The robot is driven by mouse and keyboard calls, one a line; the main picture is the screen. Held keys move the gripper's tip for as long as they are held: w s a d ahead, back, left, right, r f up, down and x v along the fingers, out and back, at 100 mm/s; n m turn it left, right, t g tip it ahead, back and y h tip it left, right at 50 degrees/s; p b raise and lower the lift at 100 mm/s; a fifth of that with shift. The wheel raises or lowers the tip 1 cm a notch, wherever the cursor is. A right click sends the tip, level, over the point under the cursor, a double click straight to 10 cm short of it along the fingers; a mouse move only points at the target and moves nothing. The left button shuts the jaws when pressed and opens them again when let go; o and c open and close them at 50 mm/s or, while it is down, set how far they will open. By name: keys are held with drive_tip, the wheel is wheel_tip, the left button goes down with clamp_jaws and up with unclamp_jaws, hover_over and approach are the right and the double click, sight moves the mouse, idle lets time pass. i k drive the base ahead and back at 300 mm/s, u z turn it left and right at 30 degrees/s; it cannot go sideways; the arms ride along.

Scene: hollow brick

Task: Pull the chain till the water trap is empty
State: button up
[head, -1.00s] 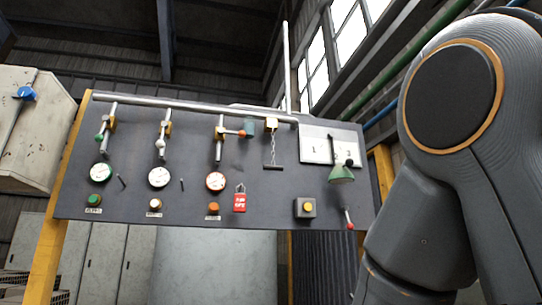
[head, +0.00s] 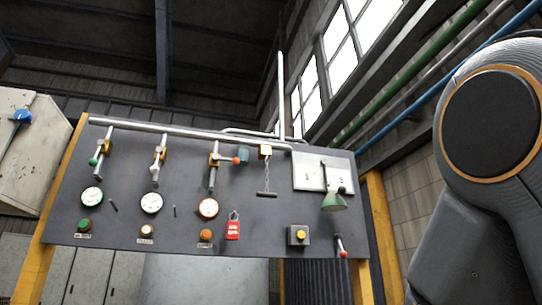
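My gripper is out of view; only part of my arm shows at the right, apart from the chain.
Three valves with gauges and buttons fill the panel's left. A yellow post (head: 381,230) stands at the right.

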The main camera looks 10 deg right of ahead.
sight(260, 194)
drive_tip(key=u, duration=0.15)
drive_tip(key=k, duration=0.95)
drive_tip(key=z, duration=0.15)
drive_tip(key=i, duration=1.3)
drive_tip(key=u, duration=0.25)
